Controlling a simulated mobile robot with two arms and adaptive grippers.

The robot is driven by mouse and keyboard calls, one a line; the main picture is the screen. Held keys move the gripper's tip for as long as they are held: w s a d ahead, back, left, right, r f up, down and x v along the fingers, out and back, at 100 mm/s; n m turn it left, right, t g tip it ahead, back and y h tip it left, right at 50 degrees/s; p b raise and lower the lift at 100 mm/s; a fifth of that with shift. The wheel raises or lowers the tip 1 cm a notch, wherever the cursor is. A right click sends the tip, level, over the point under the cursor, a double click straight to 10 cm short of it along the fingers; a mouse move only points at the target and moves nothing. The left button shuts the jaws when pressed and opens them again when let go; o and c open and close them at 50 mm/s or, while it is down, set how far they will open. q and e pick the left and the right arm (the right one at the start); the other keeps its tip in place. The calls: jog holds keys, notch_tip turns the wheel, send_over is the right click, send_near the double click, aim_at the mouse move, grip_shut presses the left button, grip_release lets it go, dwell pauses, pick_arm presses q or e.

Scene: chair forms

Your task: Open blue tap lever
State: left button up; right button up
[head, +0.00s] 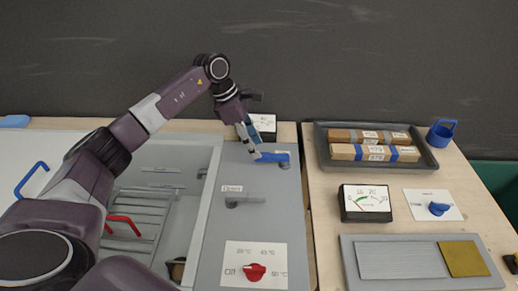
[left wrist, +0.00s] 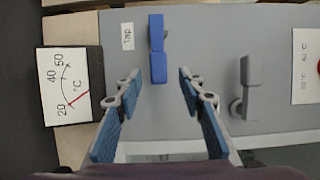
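The blue tap lever (head: 275,156) sits on the grey panel (head: 228,222), near its far end. My left gripper (head: 252,147) reaches down from the far side, with its fingertips close to the lever's left end. In the left wrist view the blue lever (left wrist: 157,45) points toward my gripper (left wrist: 159,82). The fingers are spread, with the lever's near end in the gap between them and a space on either side. The label "Tap" (left wrist: 127,37) is beside the lever. I cannot tell the fingertips' height relative to it. My right gripper is not in view.
A grey lever (head: 245,199) and red knob (head: 255,271) are on the same panel. A temperature gauge (head: 263,124) stands behind my left gripper. A dark tray (head: 434,155) with wrapped bars, another gauge (head: 366,203) and a blue knob (head: 438,208) are to the right.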

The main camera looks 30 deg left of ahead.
aim_at(272, 157)
pick_arm(q)
jog(key=x, duration=0.2)
jog(key=shift+w+f, duration=0.1)
jog(key=shift+f, duration=0.2)
jog(key=shift+w+d+f+p, duration=0.2)
jog(key=shift+f+p, duration=0.1)
jog(key=shift+f, duration=0.25)
jog(key=shift+s, duration=0.1)
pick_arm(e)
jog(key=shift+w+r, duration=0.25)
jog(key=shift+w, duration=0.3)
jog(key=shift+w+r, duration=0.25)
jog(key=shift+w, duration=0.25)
pick_arm(q)
jog(key=shift+c, duration=0.2)
grip_shut()
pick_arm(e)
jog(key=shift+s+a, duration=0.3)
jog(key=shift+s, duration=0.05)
